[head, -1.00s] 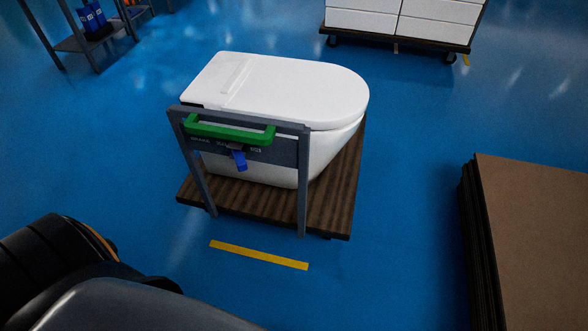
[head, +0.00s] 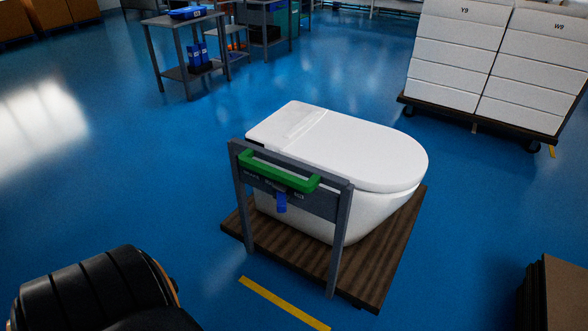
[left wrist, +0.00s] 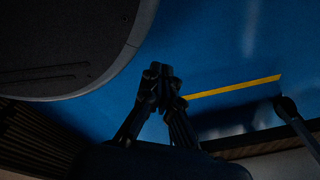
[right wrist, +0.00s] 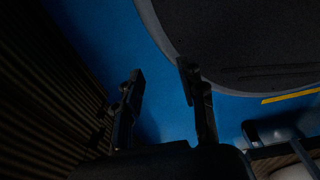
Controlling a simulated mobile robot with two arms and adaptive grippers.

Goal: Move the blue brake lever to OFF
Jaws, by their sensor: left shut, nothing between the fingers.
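The blue brake lever (head: 281,202) hangs down from the grey panel of a cart frame, below a green handle (head: 278,171). Small labels beside it are too small to read, so I cannot tell its setting. The cart's wooden platform (head: 385,262) carries a white toilet (head: 365,155). My left gripper (left wrist: 160,72) is shut and empty in the left wrist view, above the blue floor. My right gripper (right wrist: 162,76) is open and empty in the right wrist view. Neither gripper shows in the head view, and neither touches the lever.
A yellow floor line (head: 285,304) lies in front of the cart. Stacked white boxes (head: 455,50) stand on a trolley at the back right. Brown boards (head: 567,295) are at the lower right. A grey table (head: 185,22) stands at the back left.

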